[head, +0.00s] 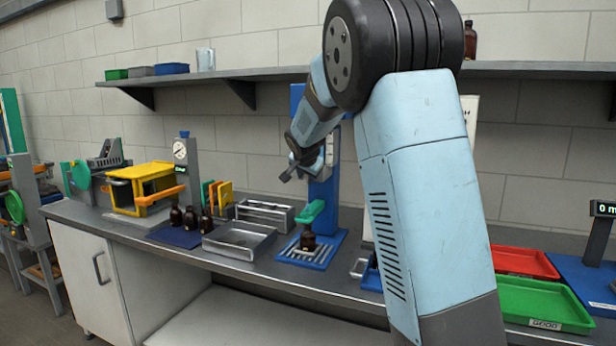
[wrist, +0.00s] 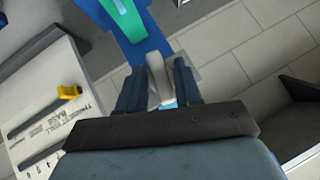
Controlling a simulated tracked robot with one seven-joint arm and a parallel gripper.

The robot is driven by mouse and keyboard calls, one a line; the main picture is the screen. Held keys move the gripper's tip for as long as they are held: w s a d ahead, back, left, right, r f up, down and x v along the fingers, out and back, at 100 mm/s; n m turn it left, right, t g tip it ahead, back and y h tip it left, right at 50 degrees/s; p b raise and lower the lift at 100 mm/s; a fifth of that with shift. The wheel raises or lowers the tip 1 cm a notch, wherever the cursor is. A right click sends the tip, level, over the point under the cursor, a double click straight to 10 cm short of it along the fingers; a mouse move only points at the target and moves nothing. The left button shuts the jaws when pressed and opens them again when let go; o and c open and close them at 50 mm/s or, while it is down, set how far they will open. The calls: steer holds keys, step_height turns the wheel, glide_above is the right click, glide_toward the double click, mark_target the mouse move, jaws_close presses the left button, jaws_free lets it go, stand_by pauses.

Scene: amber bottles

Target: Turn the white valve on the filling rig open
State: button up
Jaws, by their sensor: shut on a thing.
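The filling rig (head: 321,190) is a blue column on a blue base, with a green part (head: 312,209) reaching out over the base. An amber bottle (head: 307,238) stands on the base's slatted plate, under the green part. My gripper (head: 291,170) is at the upper part of the rig's column. In the wrist view my gripper (wrist: 158,85) is shut on the white valve (wrist: 156,66), whose pale handle stands between the two dark fingers. The blue column and green part show beyond it. In the head view my gripper and wrist mostly hide the valve.
Several amber bottles (head: 190,218) stand on a blue mat left of a metal tray (head: 238,241). A yellow crate (head: 142,188) is farther left. Red (head: 524,262) and green (head: 543,305) trays lie right of my arm. A wall shelf (head: 220,75) runs behind my arm.

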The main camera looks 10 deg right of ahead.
steer(key=shift+w+n+g+h, duration=0.1)
steer(key=shift+n+g+h, duration=0.7)
steer(key=shift+g+h, duration=0.25)
steer(key=shift+r, duration=0.15)
steer(key=o, duration=0.8)
steer(key=shift+c, duration=0.2)
steer(key=shift+a, duration=0.1)
steer(key=v, duration=1.3)
steer(key=shift+s+a, duration=0.2)
steer(key=shift+a, duration=0.05)
steer(key=shift+r, duration=0.1)
